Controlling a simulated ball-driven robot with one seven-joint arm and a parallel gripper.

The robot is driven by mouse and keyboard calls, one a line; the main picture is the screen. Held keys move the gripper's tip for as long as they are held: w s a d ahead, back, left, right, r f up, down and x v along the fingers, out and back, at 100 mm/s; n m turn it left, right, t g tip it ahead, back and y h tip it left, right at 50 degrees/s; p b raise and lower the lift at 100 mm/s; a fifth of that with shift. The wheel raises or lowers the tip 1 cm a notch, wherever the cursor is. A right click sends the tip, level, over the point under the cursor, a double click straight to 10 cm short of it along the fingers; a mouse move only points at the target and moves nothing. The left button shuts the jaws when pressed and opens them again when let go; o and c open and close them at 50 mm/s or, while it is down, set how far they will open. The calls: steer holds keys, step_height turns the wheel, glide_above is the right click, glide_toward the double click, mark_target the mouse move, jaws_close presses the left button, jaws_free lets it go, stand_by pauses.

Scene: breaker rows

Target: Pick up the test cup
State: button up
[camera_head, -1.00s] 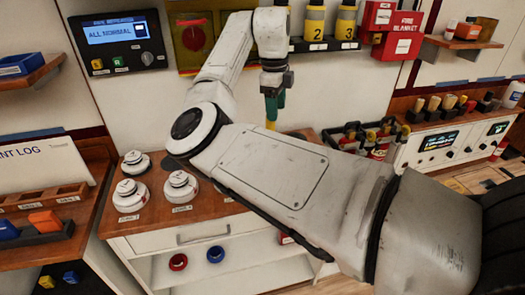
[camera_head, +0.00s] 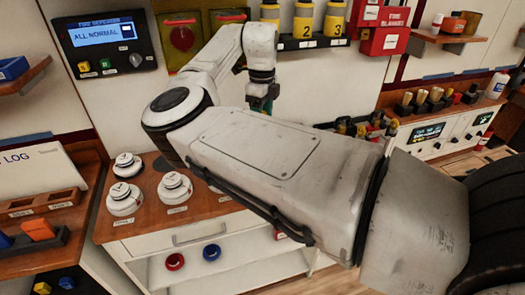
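I cannot pick out the test cup for certain in this view; part of the counter (camera_head: 150,232) is hidden behind my arm. My gripper (camera_head: 262,103) points down in front of the back wall, above the counter's far side. Its green fingers show only in part, because my forearm covers their tips. Whether it is open or holds anything cannot be seen. Three white round devices, at the back left (camera_head: 127,165), front left (camera_head: 124,199) and right (camera_head: 175,187), stand on the wooden counter to the left of my arm.
A wall panel reading "ALL NORMAL" (camera_head: 103,42) hangs at the upper left. Yellow cylinders (camera_head: 304,18) stand on a rack beside a red fire blanket box (camera_head: 390,40). A red ring (camera_head: 175,262) and a blue ring (camera_head: 211,252) lie on the lower shelf.

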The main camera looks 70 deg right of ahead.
steer(key=shift+s+f, duration=0.1)
steer(key=shift+f, duration=1.3)
jaws_close()
steer(key=shift+r, duration=0.1)
